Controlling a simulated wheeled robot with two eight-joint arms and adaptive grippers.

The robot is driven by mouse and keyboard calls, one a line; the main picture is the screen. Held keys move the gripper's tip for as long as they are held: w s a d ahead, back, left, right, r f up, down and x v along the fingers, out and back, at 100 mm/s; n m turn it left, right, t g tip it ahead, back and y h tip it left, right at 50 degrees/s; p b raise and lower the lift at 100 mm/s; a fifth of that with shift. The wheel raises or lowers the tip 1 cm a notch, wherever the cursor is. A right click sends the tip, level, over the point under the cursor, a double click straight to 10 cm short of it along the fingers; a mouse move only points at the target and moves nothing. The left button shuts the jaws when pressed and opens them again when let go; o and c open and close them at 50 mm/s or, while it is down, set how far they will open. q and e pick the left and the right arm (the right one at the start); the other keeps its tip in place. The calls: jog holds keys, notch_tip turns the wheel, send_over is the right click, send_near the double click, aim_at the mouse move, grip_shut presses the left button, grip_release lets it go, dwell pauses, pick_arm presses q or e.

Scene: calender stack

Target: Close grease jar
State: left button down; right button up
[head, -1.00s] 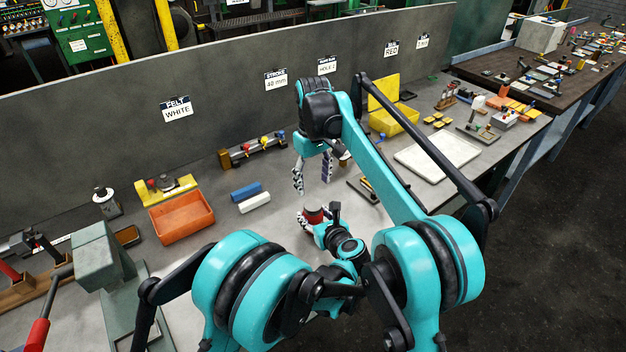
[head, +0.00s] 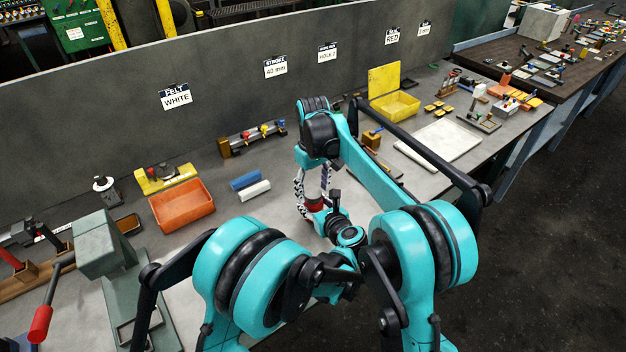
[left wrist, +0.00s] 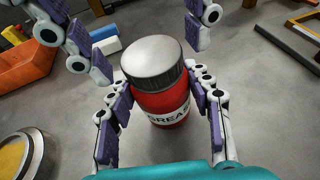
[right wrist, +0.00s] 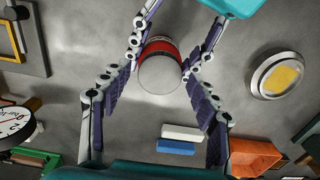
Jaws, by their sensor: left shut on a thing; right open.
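The red grease jar (head: 315,205) stands upright on the bench, its label partly showing in the left wrist view (left wrist: 165,108). Its grey ribbed lid (left wrist: 152,58) sits on top and shows from above in the right wrist view (right wrist: 160,74); I cannot tell whether it is tight. My left gripper (left wrist: 160,88) is shut on the jar's red body, a finger on each side. My right gripper (right wrist: 158,80) is open over the jar, its fingers either side of the lid and apart from it. In the head view my right gripper (head: 312,185) hides most of the lid.
A round metal tin with yellow contents (right wrist: 283,77) stands near the jar. A blue block (head: 245,180) and a white block (head: 254,191) lie left of it, with an orange bin (head: 182,206) beyond. A white tray (head: 438,145) lies to the right. Bare bench surrounds the jar.

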jog(key=shift+f, duration=0.2)
jog(key=c, duration=1.2)
jog(key=shift+c, duration=0.2)
jog(key=o, duration=1.4)
notch_tip(320, 180, up, 12)
